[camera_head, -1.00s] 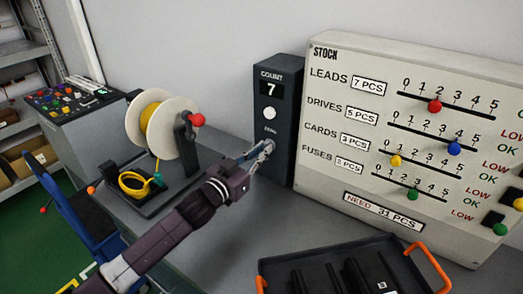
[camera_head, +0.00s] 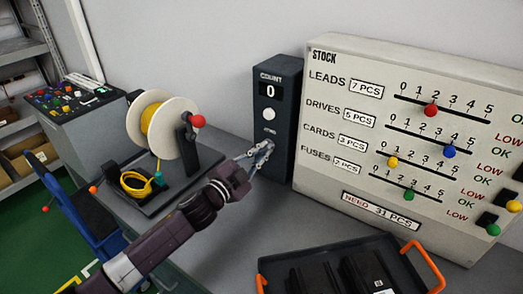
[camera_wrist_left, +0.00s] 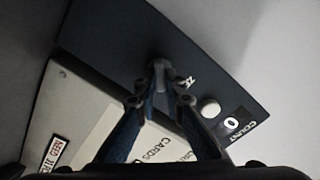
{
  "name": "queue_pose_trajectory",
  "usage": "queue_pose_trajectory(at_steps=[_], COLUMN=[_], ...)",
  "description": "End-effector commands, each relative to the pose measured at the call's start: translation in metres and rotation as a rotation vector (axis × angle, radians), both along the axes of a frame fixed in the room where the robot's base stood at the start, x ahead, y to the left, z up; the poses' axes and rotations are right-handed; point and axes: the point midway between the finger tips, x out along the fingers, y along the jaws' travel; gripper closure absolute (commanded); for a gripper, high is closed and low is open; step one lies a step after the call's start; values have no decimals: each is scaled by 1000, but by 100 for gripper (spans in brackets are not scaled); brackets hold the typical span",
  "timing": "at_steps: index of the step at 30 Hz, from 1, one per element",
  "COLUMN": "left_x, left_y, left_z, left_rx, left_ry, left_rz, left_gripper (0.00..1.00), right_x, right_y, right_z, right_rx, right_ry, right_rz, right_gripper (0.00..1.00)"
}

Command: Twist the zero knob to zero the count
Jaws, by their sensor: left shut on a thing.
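The dark counter box (camera_head: 291,115) stands upright left of the stock board, and its COUNT display (camera_head: 270,90) reads 0. A round white button (camera_head: 267,114) sits below the display. My left gripper (camera_head: 266,146) is at the lower front of the box, at the zero label. In the left wrist view my left gripper (camera_wrist_left: 160,85) is shut on the zero knob (camera_wrist_left: 160,66), a small grey knob on the box face. The fingers hide most of the knob. My right gripper is not in view.
The stock board (camera_head: 330,180) with coloured sliders stands to the right. A dark tray (camera_head: 335,258) with orange handles lies in front. A cable spool (camera_head: 178,112) stands on the left, close to my arm.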

Motion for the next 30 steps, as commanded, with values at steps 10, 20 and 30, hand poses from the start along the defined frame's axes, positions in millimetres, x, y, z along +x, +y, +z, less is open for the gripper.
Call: queue_pose_trajectory(at_steps=[10, 20, 30], left_x=[0, 0, 0], left_y=[-1, -1, -1], left_z=[0, 0, -1], left_rx=[110, 129, 128], left_ry=[-74, -87, -85], left_rz=[-1, -1, -1], left_gripper=[100, 100, 76], right_x=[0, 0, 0], right_y=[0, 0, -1], right_z=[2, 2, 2], right_rx=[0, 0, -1], right_ry=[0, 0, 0], right_rz=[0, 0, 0], right_gripper=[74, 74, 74])
